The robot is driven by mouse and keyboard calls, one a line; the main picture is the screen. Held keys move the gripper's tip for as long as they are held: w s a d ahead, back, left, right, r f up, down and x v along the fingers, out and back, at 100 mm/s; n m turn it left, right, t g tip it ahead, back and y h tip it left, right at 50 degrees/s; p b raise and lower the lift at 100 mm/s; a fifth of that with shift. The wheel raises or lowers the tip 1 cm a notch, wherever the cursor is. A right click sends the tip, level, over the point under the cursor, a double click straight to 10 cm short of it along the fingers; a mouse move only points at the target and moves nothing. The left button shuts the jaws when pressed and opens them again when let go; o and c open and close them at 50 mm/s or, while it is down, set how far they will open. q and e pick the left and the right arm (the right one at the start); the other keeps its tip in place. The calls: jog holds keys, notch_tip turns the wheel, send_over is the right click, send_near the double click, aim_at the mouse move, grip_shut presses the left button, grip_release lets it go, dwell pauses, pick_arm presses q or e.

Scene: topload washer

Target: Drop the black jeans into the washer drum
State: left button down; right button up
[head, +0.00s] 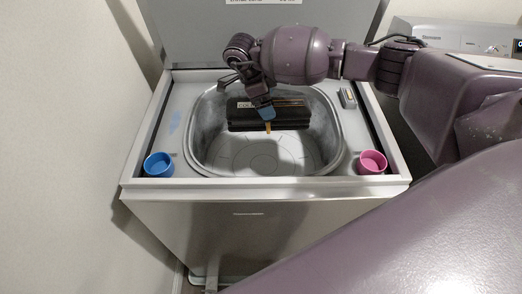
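The washer (265,187) stands open in the head view, its lid raised at the back. The black jeans (290,117) are a dark folded bundle inside the grey drum (210,140), towards its back, with a pale label on the left and an orange-brown mark at the front. My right gripper (249,99) reaches in from the right, above and in front of the jeans. Its fingers look spread apart, one over the jeans and one to the left. The fingers cover part of the jeans; I cannot tell whether they touch. My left gripper is out of view.
A blue cup (159,165) stands on the washer's front left corner and a pink cup (372,162) on the front right corner. A small box (347,98) lies on the right rim. A wall is close on the left. Another appliance (450,35) stands at the right back.

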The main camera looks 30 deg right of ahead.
jog(key=shift+f, duration=0.5)
jog(key=o, duration=0.9)
jog(key=shift+o, duration=0.2)
jog(key=v, duration=1.1)
